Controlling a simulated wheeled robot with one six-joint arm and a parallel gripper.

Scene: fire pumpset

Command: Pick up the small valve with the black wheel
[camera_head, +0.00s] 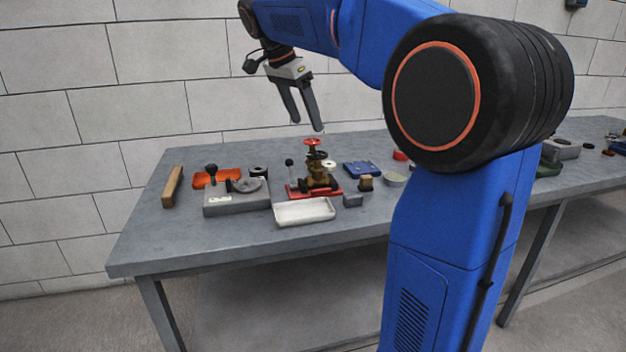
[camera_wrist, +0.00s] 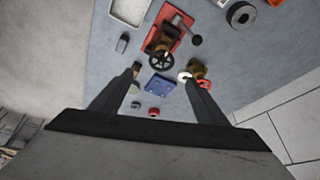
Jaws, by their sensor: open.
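The small brass valve with the black wheel (camera_wrist: 161,62) stands at a red base (camera_wrist: 178,19) in the wrist view. In the head view its brass body (camera_head: 318,180) shows above the red base, with the wheels overlapping. A second brass valve with a red wheel (camera_wrist: 205,84) is beside it, and a white round part (camera_wrist: 185,77) lies between the two in the wrist view. My gripper (camera_head: 307,126) is open and empty, pointing down above the valves. In the wrist view its fingertips (camera_wrist: 162,73) appear either side of the black wheel, apart from it.
A white tray (camera_head: 305,211), a small grey block (camera_head: 353,201) and a blue box (camera_head: 361,169) are close around the red base. A grey fixture (camera_head: 237,201) and an orange tray (camera_head: 216,178) are to the left. The front left bench top is clear; a block wall is behind.

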